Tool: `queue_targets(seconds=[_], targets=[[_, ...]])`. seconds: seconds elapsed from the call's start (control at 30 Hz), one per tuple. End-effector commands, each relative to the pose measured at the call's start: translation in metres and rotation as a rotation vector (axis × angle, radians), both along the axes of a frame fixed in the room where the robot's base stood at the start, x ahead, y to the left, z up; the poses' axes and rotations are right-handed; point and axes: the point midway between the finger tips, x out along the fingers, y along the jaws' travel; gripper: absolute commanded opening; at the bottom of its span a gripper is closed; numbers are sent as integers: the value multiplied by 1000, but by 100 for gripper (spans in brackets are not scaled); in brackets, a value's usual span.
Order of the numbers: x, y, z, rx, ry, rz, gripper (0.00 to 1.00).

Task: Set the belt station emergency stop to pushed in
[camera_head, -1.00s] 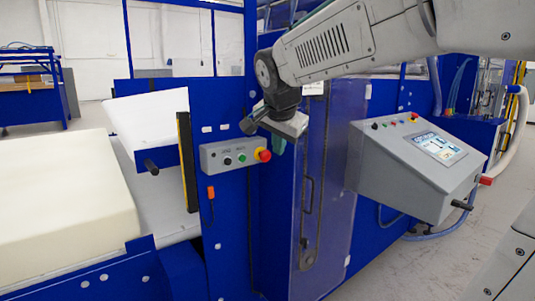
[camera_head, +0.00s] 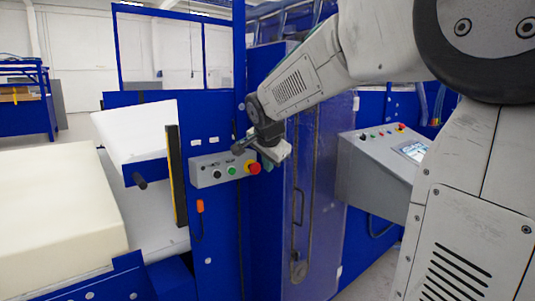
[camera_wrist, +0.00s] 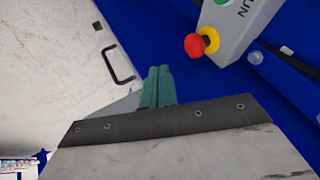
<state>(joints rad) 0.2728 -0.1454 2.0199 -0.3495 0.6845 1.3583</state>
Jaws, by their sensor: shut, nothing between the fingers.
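The belt station emergency stop is a red mushroom button (camera_head: 254,167) with a yellow collar, at the right end of a small grey control box (camera_head: 212,172) on the blue frame. In the wrist view the red button (camera_wrist: 194,45) stands out from its yellow collar, above and right of the fingertips. My gripper (camera_head: 267,163) is just right of the button in the head view and partly overlaps the area beside it. In the wrist view its teal fingers (camera_wrist: 158,86) are together and empty, with a gap between them and the button.
The box also has a green button (camera_head: 232,171) and a black one. A grey console (camera_head: 375,180) with a screen and its own red button stands to the right, partly behind my arm. A cream foam block (camera_head: 60,210) lies at left. A clear panel with a handle is beside the gripper.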

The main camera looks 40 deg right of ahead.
Motion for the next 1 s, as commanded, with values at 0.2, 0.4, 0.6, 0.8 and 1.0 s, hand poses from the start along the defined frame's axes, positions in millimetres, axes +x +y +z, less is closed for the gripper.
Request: queue_targets(seconds=[0.2,0.4,0.6,0.8,1.0], targets=[[28,-10,-23,0,1,2,0],[49,-9,-22,0,0,1,0],[53,-9,-22,0,0,0,0],[53,-9,-22,0,0,0,0],[68,-8,-22,1,0,0,0]])
